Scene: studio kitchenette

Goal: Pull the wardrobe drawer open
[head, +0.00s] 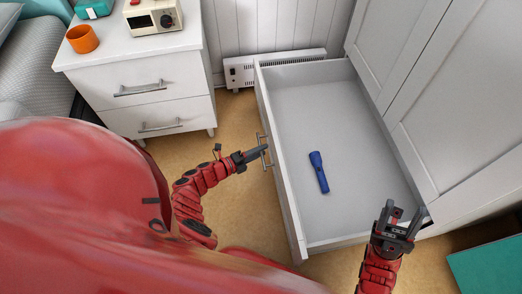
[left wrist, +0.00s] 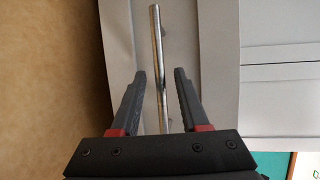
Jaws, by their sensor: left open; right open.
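The wardrobe drawer (head: 292,215) stands far out from the white wardrobe (head: 430,80), and its inside shows. A blue flashlight (head: 318,172) lies on the drawer floor. The drawer's metal bar handle (head: 265,151) is on its front, facing left. My left gripper (head: 262,152) is at the handle in the head view. In the left wrist view, the open fingers of my left gripper (left wrist: 160,85) stand on either side of the handle (left wrist: 156,45), with gaps on both sides. My right gripper (head: 399,219) is open and empty near the drawer's near right corner.
A white nightstand (head: 135,70) with an orange cup (head: 82,39) and a cream appliance (head: 152,16) stands at the upper left. A white heater (head: 275,66) is along the back wall. A teal object (head: 490,265) lies at the lower right. Some wooden floor (head: 235,125) is clear left of the drawer.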

